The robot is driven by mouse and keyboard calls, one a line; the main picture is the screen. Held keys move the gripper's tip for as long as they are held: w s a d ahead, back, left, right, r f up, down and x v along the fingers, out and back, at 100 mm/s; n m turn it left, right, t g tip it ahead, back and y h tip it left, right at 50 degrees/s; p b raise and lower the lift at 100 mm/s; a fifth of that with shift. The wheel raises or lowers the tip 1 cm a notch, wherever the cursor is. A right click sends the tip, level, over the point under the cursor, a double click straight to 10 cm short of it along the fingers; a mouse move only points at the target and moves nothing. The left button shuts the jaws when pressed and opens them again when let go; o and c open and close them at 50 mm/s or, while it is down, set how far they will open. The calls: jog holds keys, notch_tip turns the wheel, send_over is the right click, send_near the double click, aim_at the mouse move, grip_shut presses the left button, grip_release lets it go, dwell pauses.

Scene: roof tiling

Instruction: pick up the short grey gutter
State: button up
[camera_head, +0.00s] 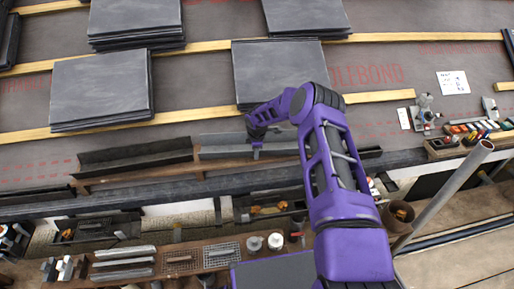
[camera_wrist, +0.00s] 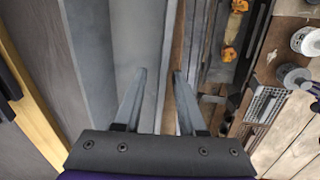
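A short grey gutter (camera_head: 222,140) lies lengthwise along the brown wooden board at the roof's lower edge, partly hidden by my arm in the head view. It runs up the middle of the wrist view (camera_wrist: 135,35). My gripper (camera_wrist: 159,72) is over it with its two fingers apart and nothing seen held between them. The left finger is over the gutter's trough and the right finger is over the brown board side, with the gutter's right wall between them. In the head view my gripper (camera_head: 257,150) is at the gutter; whether the fingers touch it I cannot tell.
A darker gutter (camera_head: 135,156) lies to the left on the same board. Slate stacks (camera_head: 102,88) rest on the wooden battens above. A workbench (camera_head: 190,250) with cups and metal pieces stands below the roof edge. A pipe (camera_head: 450,190) slants up at the right.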

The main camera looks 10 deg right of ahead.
grip_shut()
dwell(1.3)
